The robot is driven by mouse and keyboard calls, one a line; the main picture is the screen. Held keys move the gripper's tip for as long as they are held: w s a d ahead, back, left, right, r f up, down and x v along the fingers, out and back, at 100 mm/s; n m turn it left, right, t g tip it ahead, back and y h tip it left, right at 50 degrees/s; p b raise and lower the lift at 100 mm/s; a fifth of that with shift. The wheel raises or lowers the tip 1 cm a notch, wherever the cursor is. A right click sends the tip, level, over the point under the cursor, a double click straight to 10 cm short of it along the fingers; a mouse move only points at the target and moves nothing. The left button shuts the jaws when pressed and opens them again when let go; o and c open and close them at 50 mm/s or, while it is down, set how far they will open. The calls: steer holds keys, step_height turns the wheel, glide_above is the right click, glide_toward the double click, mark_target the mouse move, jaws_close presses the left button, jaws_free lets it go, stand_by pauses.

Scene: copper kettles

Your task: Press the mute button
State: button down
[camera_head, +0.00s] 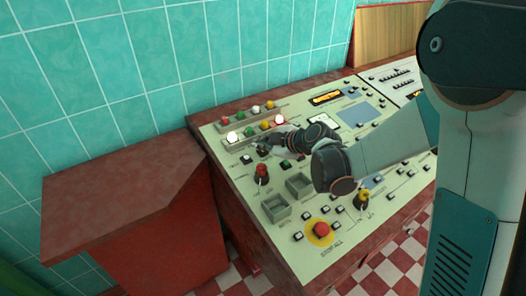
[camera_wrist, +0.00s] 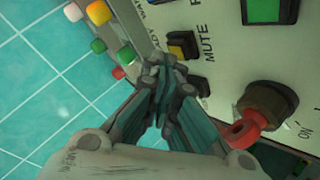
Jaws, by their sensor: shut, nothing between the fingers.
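The printed word MUTE (camera_wrist: 208,42) shows on the pale panel in the wrist view. Beside it is a small black-framed button with a yellow-orange face (camera_wrist: 181,46). My gripper (camera_wrist: 166,72) is shut and empty, its fingertips close to this button's lower left. I cannot tell whether they touch it. In the head view my gripper (camera_head: 263,147) is low over the far left part of the control panel (camera_head: 222,158). The mute button cannot be made out there.
A red key switch (camera_wrist: 250,126) and a green button (camera_wrist: 265,10) lie to the right in the wrist view. A row of coloured lamps (camera_head: 251,131) is behind my gripper. A yellow-ringed red button (camera_head: 321,229) is at the front. A tiled wall (camera_head: 180,70) stands behind.

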steer(key=shift+f+b, duration=0.35)
stand_by(0.6)
steer(key=shift+r, duration=0.1)
steer(key=shift+r+p, duration=0.5)
steer(key=shift+r, duration=0.2)
steer(key=shift+s+d+r+p, duration=0.1)
steer(key=shift+s+r+p, duration=0.05)
steer(key=shift+r+p, duration=0.55)
steer(key=shift+s+d+r+p, duration=0.15)
steer(key=shift+r+p, duration=0.3)
steer(key=shift+r, duration=0.5)
steer(key=shift+s+d+r+p, duration=0.1)
steer(key=shift+s+r+p, duration=0.05)
steer(key=shift+r+p, duration=0.55)
